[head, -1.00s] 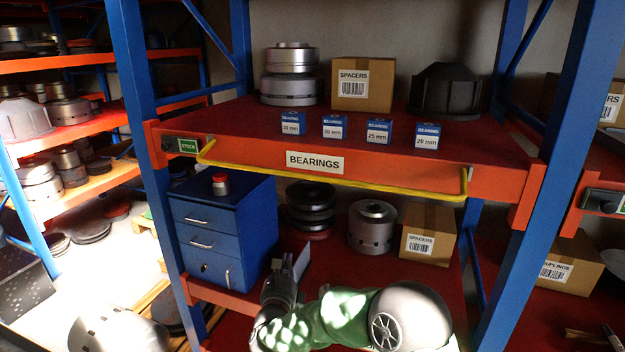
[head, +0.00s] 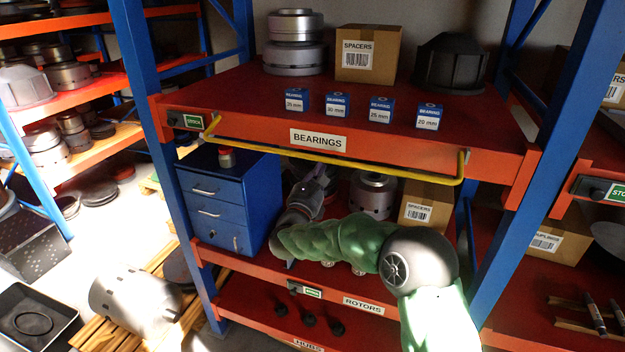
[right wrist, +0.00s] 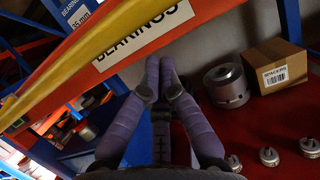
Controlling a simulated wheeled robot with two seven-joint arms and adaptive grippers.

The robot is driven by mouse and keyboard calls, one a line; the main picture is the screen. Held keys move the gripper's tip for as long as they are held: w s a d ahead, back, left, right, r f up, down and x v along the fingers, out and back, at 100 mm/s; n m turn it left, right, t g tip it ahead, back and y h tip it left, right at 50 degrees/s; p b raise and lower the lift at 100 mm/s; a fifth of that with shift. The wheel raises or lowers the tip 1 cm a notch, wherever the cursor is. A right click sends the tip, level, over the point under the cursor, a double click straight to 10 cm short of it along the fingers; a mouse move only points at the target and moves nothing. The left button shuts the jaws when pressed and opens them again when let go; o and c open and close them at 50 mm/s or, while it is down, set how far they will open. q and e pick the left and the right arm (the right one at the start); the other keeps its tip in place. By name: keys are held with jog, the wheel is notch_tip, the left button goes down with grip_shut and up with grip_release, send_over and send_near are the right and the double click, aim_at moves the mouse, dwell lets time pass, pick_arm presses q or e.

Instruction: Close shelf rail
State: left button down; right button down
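The yellow shelf rail (head: 345,165) is a long bar with bent ends on the front of the orange bearings shelf (head: 420,165). It hangs low across the front, running below the BEARINGS label (head: 318,140). In the right wrist view the rail (right wrist: 90,45) crosses the upper left. My right gripper (head: 322,172) is just below the rail, left of its middle, partly hidden by its own wrist. In the right wrist view its purple fingers (right wrist: 160,62) are together at the tips with nothing between them, below the label and apart from the rail. My left gripper is not in view.
Several small blue bearing boxes (head: 337,105) stand along the shelf's front edge, with a spacers carton (head: 368,52) behind. Below are a blue drawer cabinet (head: 225,195), a metal rotor (head: 372,196) and another carton (head: 428,205). Blue posts (head: 150,100) flank the shelf.

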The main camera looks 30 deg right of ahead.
jog(key=shift+s+a+r+p, duration=0.4)
jog(key=shift+a+r+p, duration=0.05)
jog(key=shift+r, duration=0.2)
jog(key=shift+s+a+r+p, duration=0.35)
jog(key=shift+a+r+p, duration=0.1)
jog(key=shift+r, duration=0.15)
jog(key=shift+a+r, duration=0.1)
jog(key=shift+s+r+y, duration=0.1)
jog(key=shift+r+y, duration=0.1)
jog(key=shift+y, duration=0.1)
